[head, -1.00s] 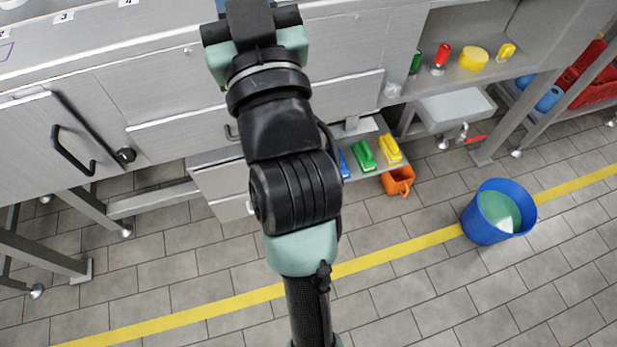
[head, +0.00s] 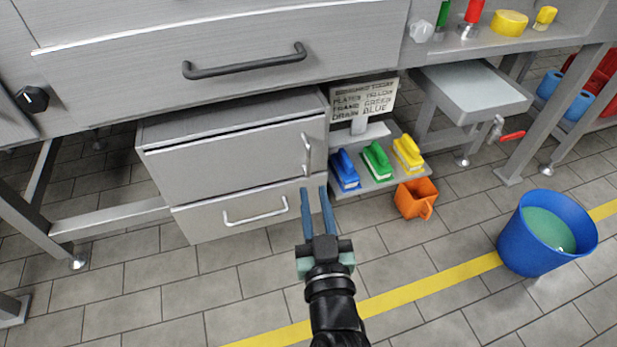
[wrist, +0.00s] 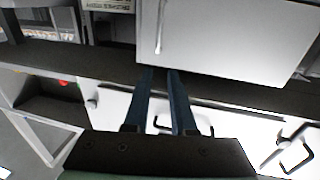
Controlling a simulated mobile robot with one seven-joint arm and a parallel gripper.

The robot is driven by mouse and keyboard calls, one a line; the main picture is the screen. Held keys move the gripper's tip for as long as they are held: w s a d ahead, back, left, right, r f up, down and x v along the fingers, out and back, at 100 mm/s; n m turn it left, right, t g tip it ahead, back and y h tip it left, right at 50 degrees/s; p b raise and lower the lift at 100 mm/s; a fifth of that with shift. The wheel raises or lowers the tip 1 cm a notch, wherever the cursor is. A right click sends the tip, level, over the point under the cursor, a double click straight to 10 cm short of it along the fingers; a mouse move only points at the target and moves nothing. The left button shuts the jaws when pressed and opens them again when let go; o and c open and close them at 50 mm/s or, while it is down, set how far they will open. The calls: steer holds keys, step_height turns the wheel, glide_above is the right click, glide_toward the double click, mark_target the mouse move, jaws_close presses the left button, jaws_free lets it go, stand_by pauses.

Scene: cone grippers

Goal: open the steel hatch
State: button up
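The steel hatch (head: 232,163) appears to be the upper front panel of the low cabinet under the counter. It looks closed, with a thin dark gap along its top edge. Its upright bar handle (head: 306,155) is at the panel's right edge. In the wrist view the pale panel (wrist: 225,40) fills the upper right, with the handle (wrist: 159,28) near its left edge. My gripper (head: 314,190) is open and empty, its two blue fingers apart and pointing toward the cabinet. In the head view the fingertips show just below the handle. In the wrist view the fingers (wrist: 160,74) end short of it.
A drawer (head: 240,214) with a horizontal handle is below the hatch. A wide counter front (head: 130,75) with a black handle overhangs above. A sign (head: 363,98), coloured brushes (head: 377,160) and an orange jug (head: 416,198) stand right of the cabinet. A blue bucket (head: 530,255) is on the floor.

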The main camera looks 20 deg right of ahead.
mark_target(309, 158)
steer(key=w+d+b, duration=0.1)
steer(key=w, duration=0.3)
steer(key=w+d+f, duration=0.1)
steer(key=w, duration=0.3)
steer(key=w+d+f+b, duration=0.1)
steer(key=w, duration=0.3)
steer(key=shift+w+f+b, duration=0.1)
steer(key=shift+f+b, duration=0.05)
steer(key=shift+b, duration=0.15)
steer(key=shift+c, duration=0.3)
jaws_close()
stand_by(1.0)
